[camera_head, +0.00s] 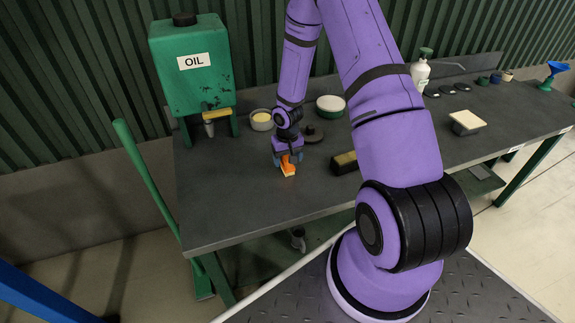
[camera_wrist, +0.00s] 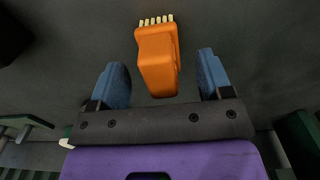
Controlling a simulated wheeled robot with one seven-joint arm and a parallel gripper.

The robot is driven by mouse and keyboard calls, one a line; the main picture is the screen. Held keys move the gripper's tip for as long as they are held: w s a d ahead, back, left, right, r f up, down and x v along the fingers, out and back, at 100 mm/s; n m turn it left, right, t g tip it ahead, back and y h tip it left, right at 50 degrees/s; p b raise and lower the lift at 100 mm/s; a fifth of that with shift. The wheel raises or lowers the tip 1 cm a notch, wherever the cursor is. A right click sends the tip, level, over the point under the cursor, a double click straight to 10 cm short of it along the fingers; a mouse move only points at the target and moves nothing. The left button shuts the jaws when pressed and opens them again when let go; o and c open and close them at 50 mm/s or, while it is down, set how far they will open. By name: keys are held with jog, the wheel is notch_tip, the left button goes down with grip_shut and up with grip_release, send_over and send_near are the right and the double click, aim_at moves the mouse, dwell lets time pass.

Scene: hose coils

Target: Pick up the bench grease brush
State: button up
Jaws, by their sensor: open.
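The orange brush (camera_head: 288,167) lies on the dark bench top (camera_head: 235,205), directly below my gripper (camera_head: 287,158) in the head view. In the wrist view the orange brush (camera_wrist: 157,60) shows its pale bristles at the top, and its near end reaches between the two blue fingers of my gripper (camera_wrist: 161,82). The fingers are apart, with a gap on each side of the brush. Nothing is held. In the head view the gripper hides part of the brush.
A green oil tank (camera_head: 190,70) stands at the back left. An open tin (camera_head: 261,120), a dark lid (camera_head: 312,133), a white-topped green tin (camera_head: 330,106) and a dark block (camera_head: 344,162) surround the gripper. The bench front left is clear.

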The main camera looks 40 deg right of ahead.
jog(key=shift+f, duration=1.55)
jog(key=c, duration=1.1)
jog(key=shift+r, duration=0.85)
notch_tip(320, 180, up, 2)
jog(key=shift+s+a+r, duration=0.1)
jog(key=shift+s, duration=0.05)
jog(key=s+a, duration=0.1)
jog(key=s, duration=0.4)
jog(key=s+a, duration=0.2)
jog(key=s, duration=0.3)
jog(key=s+a+r, duration=0.1)
jog(key=s, duration=0.4)
jog(key=shift+s+a, duration=0.1)
jog(key=shift+a, duration=0.05)
jog(key=shift+o, duration=0.9)
